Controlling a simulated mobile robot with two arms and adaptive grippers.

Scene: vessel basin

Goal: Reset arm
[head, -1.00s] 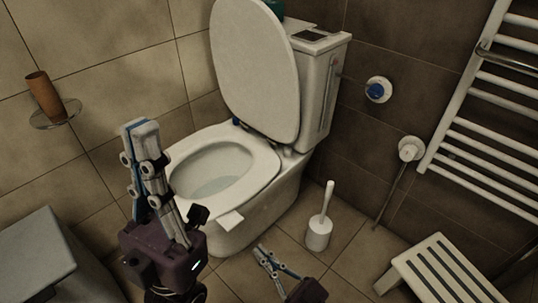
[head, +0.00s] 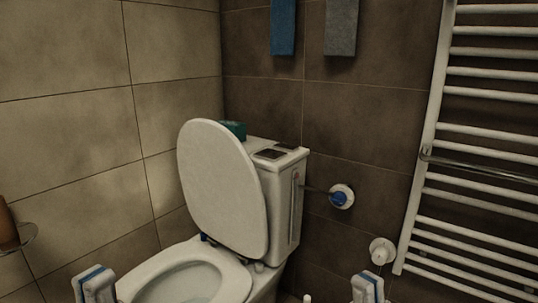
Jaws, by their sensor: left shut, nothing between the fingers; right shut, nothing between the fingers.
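My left gripper (head: 94,285) shows at the bottom left of the head view, in front of the toilet bowl's left side. It is shut and empty, pointing up. My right gripper (head: 368,289) shows at the bottom edge, right of the toilet. It is also shut and empty, pointing up. Only the finger ends of both grippers are in view; the rest of both arms is below the picture.
A white toilet (head: 283,207) with its lid (head: 222,185) raised stands in the middle. A blue-knobbed valve (head: 341,197) is on the dark wall. A white towel radiator (head: 432,140) is at right. A blue towel (head: 284,25) and a grey towel (head: 341,25) hang above.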

